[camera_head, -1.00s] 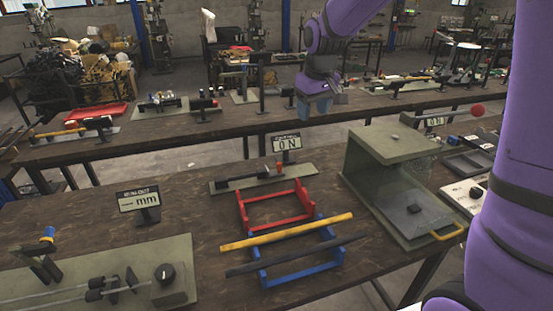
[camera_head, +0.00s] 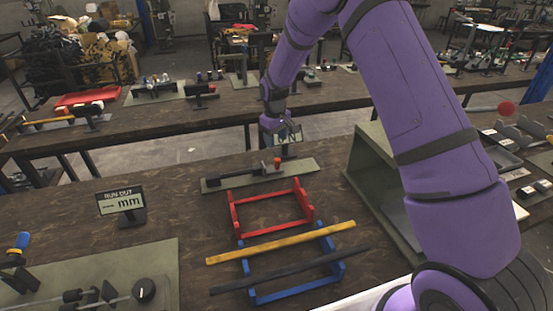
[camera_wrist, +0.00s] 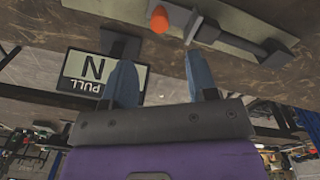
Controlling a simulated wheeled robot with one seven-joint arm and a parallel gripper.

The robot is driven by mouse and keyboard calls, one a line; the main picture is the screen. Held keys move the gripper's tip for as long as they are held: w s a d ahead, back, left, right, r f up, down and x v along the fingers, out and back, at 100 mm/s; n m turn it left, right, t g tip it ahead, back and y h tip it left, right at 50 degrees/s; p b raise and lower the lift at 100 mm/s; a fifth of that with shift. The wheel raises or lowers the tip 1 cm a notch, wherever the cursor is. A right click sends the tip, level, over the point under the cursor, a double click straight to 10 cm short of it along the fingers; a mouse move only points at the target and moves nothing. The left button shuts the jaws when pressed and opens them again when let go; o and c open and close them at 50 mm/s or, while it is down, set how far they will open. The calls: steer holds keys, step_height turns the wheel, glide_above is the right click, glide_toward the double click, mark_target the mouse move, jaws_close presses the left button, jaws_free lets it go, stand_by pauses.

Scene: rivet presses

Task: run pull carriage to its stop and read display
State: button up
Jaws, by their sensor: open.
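The pull fixture is a narrow grey-green plate (camera_head: 262,175) on the near bench, carrying a dark slide with a red-orange knob (camera_head: 277,162). In the wrist view the knob (camera_wrist: 160,20) is at the top, a little beyond my fingertips and not touched. The pull display (camera_head: 288,137) stands behind the plate. In the wrist view the display (camera_wrist: 75,75) shows upside down with "PULL" and "N"; one finger covers part of it and no digit is clear. My gripper (camera_wrist: 160,78) is open and empty beside the display; in the head view it (camera_head: 270,124) is small and partly hidden.
A red frame (camera_head: 270,230) and a blue frame (camera_head: 297,292) under yellow and dark bars lie in front of the plate. A run-out display (camera_head: 121,201) stands left. A green box (camera_head: 370,180) stands right, partly behind my arm. A second bench (camera_head: 150,125) runs behind.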

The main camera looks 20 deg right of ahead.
mark_target(277, 159)
step_height(277, 159, down, 10)
steer(key=shift+d, duration=0.15)
stand_by(0.3)
